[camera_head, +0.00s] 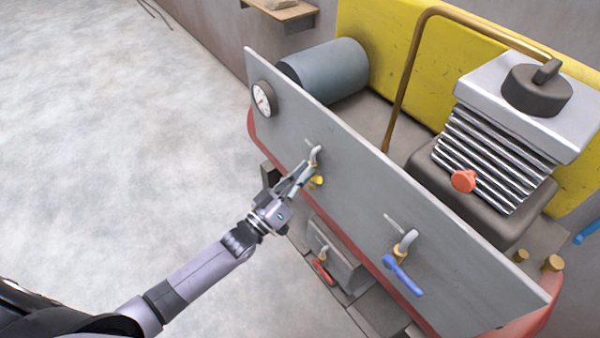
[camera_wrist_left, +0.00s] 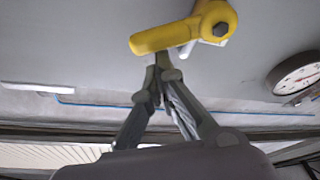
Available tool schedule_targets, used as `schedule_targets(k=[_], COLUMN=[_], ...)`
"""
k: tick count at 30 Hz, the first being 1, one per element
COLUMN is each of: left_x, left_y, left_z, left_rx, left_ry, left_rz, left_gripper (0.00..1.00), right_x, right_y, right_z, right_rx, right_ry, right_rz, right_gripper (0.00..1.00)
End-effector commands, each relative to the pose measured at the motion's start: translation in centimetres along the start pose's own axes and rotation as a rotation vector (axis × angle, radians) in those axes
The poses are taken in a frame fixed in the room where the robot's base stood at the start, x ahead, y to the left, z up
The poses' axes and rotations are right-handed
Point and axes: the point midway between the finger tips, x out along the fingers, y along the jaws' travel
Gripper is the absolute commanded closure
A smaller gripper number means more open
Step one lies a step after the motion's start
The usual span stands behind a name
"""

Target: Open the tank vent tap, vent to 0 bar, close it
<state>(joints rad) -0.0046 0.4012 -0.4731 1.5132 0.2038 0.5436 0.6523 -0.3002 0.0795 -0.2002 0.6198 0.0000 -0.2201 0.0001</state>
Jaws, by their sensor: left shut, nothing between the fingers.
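A tap with a yellow handle (camera_head: 317,181) sits on the grey panel (camera_head: 365,185) near its middle. In the left wrist view its yellow lever (camera_wrist_left: 170,38) lies nearly crosswise, with a dark bolt at its right end. My left gripper (camera_head: 303,173) is at this tap. Its fingers are shut with nothing between them, and the tips (camera_wrist_left: 160,72) are just below the lever; I cannot tell whether they touch it. A round white gauge (camera_head: 263,97) is at the panel's left end and also shows in the left wrist view (camera_wrist_left: 298,75); its reading is too small to tell.
A tap with a blue lever (camera_head: 402,275) is further right on the panel. A red-handled tap (camera_head: 322,270) sits low beneath it. Behind the panel are a grey cylinder (camera_head: 325,70), a bent brown pipe (camera_head: 405,75) and a ribbed block (camera_head: 495,160). The floor at left is clear.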

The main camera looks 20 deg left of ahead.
Motion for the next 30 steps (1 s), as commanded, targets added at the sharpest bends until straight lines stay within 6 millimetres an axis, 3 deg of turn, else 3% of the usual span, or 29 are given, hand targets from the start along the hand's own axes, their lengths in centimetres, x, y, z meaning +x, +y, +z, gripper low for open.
schedule_targets(k=[8,30], left_x=[-0.6,-1.1], left_y=[0.5,0.8], left_z=[1.6,3.1], left_rx=[0.229,0.225], left_ry=[-0.002,-0.002], left_rz=[0.081,0.079], left_gripper=[1.00,1.00], right_x=[1.9,2.7], right_y=[0.0,0.0], right_z=[0.2,0.2], right_rx=[0.000,0.000], right_ry=[0.000,0.000], right_rz=[0.000,0.000], right_gripper=[0.62,0.62])
